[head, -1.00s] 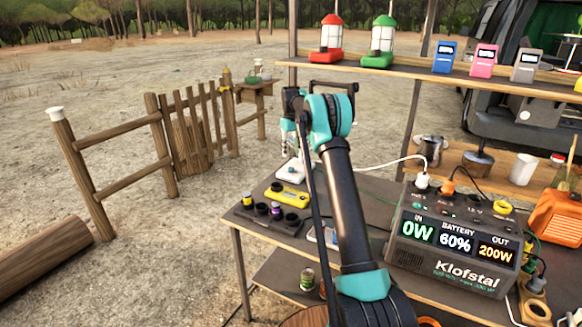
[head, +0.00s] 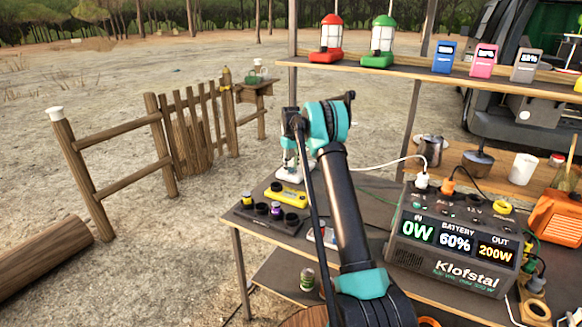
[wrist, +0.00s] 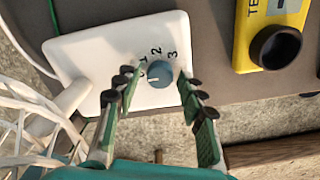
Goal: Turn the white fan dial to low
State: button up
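The white fan base (wrist: 95,50) lies under my gripper in the wrist view, with a grey-blue dial (wrist: 159,76) near its right side. The figures 1, 2 and 3 are printed around the dial's far side; a mark left of 1 is partly covered. Which figure the dial points to is unclear. My gripper (wrist: 160,98) is open, its fingers apart on either side of the dial; contact cannot be made out. The fan's white wire cage (wrist: 28,125) is at the left. In the head view, my gripper (head: 292,160) is over the white base at the table's back left.
A yellow tester (wrist: 272,32) with a black round socket lies right of the base. Several small cylinders stand in a dark holder (head: 268,217) nearer the front edge. A grey power station (head: 452,245) is at the right. A shelf (head: 400,68) with lanterns runs above.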

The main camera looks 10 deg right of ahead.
grip_shut()
jog(key=shift+m, duration=0.3)
jog(key=m, duration=0.4)
jog(key=shift+m, duration=0.3)
jog(key=m, duration=0.4)
dwell(0.5)
jog(key=shift+o, duration=1.7)
grip_release()
